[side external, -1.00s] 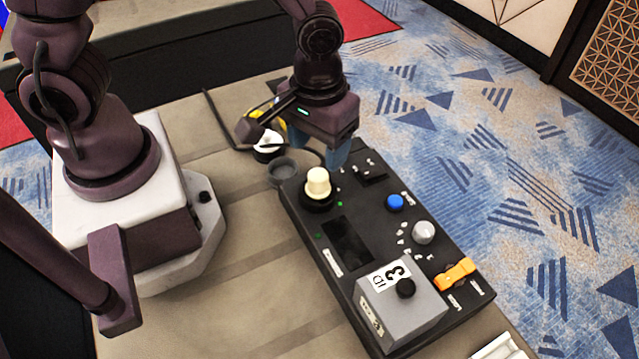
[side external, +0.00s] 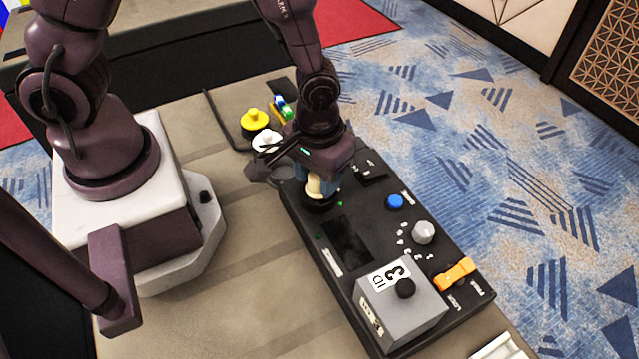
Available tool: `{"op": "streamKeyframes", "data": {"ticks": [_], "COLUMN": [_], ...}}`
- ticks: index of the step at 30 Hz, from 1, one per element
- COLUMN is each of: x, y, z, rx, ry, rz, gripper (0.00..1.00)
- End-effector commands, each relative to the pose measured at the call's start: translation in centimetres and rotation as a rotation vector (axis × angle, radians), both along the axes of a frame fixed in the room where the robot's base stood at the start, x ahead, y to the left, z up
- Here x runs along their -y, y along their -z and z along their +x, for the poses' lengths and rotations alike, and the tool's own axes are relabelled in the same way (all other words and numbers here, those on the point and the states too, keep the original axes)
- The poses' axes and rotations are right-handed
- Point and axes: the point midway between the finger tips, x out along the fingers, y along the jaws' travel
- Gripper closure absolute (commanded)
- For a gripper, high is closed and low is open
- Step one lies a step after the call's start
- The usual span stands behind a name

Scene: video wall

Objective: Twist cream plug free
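The cream plug (side external: 318,189) stands upright in a black round socket at the far left end of the black control panel (side external: 307,228). My gripper (side external: 318,181) is over the plug from above, with its blue fingers around or right beside the plug's upper part. The gripper body hides the plug's top. I cannot tell whether the fingers touch the plug or are closed on it.
The panel also carries a blue button (side external: 395,201), a grey knob (side external: 423,232), an orange switch (side external: 455,273) and a grey box (side external: 400,309) with a black knob. Yellow (side external: 254,121) and white (side external: 267,142) round pieces stand behind my gripper. The table left of the panel is clear.

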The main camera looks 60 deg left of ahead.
Motion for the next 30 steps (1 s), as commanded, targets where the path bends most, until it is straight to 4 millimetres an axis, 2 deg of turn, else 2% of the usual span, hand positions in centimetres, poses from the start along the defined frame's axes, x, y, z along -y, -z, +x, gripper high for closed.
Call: {"op": "streamKeyframes", "data": {"ticks": [1,3,4,12,18,27,30], "x": [0.00,0.00,0.00,0.00,0.00,-0.01,0.01], "y": [-0.01,-0.02,-0.02,-0.03,-0.02,-0.02,-0.02], "z": [0.00,0.00,0.00,-0.01,-0.01,-0.01,-0.02], "rx": [0.000,0.000,0.000,0.000,0.000,0.000,0.000], "ry": [0.000,0.000,0.000,-0.003,-0.227,-0.249,-0.350], "rz": [0.000,0.000,0.000,0.000,0.001,0.000,0.001], "gripper": [0.70,0.86,0.89,0.89,0.89,0.89,0.89]}}
